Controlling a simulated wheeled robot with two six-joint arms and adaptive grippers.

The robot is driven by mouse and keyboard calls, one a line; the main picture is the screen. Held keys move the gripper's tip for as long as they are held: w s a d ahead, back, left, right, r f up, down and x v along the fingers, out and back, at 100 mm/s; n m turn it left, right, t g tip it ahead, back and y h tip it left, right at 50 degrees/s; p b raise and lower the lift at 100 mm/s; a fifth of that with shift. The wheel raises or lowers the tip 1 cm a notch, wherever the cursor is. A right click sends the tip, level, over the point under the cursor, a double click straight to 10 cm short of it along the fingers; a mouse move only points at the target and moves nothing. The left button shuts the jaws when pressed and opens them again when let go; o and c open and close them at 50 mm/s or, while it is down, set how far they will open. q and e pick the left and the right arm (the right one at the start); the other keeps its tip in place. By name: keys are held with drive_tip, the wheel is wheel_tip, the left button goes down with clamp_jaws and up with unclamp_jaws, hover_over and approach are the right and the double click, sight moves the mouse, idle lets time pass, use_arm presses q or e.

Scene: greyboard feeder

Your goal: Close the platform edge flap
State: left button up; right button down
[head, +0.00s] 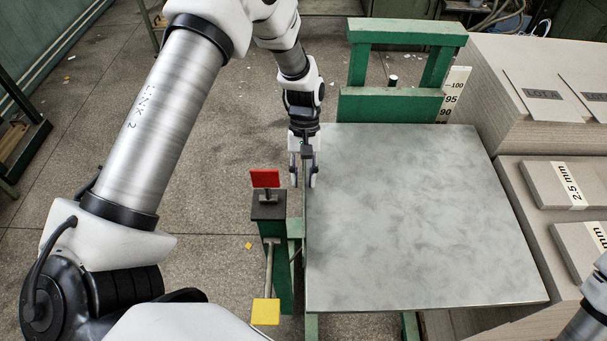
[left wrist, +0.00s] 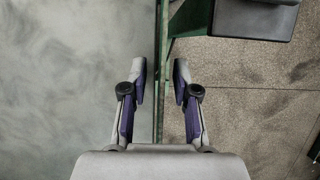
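The platform (head: 420,225) has a smooth grey top. A thin strip, seemingly the edge flap (head: 304,240), runs along its left side almost edge-on. In the left wrist view the flap (left wrist: 160,40) shows as a narrow dark green upright line between the grey top and the floor; I cannot tell its exact angle. My left gripper (head: 303,181) points down at this edge, open. In the left wrist view its fingers (left wrist: 160,82) are on either side of the strip, with a visible gap. My right gripper is out of view.
A green post with a black top holds a red plate (head: 265,178); a yellow pad (head: 265,311) is nearer me. A green frame (head: 405,35) stands behind the platform. Greyboard stacks (head: 530,80) crowd the right. Bare floor lies left of the post.

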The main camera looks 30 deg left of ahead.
use_arm(q)
drive_tip(key=shift+r, duration=0.1)
drive_tip(key=v, duration=1.2)
